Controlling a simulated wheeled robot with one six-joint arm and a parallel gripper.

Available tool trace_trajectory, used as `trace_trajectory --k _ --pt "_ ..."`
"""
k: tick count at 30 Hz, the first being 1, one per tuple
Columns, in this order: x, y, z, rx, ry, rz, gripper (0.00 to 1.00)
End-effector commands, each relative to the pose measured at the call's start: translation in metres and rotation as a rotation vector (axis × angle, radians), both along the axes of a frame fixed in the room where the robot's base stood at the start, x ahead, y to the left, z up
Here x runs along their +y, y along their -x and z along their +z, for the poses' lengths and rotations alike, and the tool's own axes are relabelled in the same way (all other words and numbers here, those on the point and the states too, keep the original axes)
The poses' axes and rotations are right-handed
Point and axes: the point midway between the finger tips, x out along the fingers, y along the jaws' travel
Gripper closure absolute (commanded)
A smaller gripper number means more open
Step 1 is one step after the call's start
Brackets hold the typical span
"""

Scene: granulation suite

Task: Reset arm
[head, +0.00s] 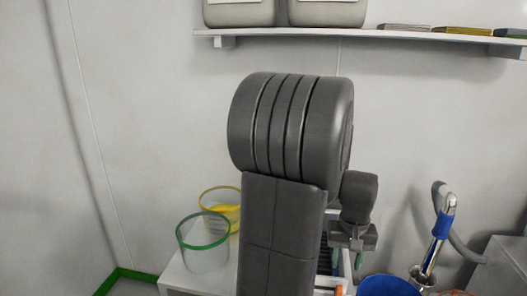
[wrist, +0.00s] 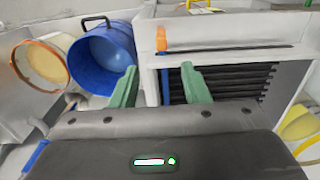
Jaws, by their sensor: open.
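My arm stands in the middle of the head view and hides much of what is behind it. My gripper (wrist: 156,84) shows in the wrist view with two green fingers spread apart and nothing between them. In the head view only a little green of the fingers shows below the wrist, beside the arm. The fingers point toward a white frame (wrist: 148,60) with dark slats (wrist: 215,84) behind its opening. I cannot tell whether they touch it.
Green-rimmed (head: 204,250) and yellow-rimmed (head: 222,206) clear containers stand left of my arm. A blue-handled tool (head: 442,222) stands at right. A wall shelf (head: 360,36) holds canisters above.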

Motion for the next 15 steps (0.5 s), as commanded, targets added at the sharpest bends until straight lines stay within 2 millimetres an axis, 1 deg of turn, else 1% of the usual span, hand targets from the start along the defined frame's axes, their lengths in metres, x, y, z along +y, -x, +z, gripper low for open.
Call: trace_trajectory --k 5,8,15 --pt "0.000 0.000 -0.015 0.004 -0.002 0.000 0.58" --pt "0.001 0.001 -0.031 0.006 -0.004 0.000 0.58" --pt "0.001 0.001 -0.079 0.007 -0.004 0.000 0.58"
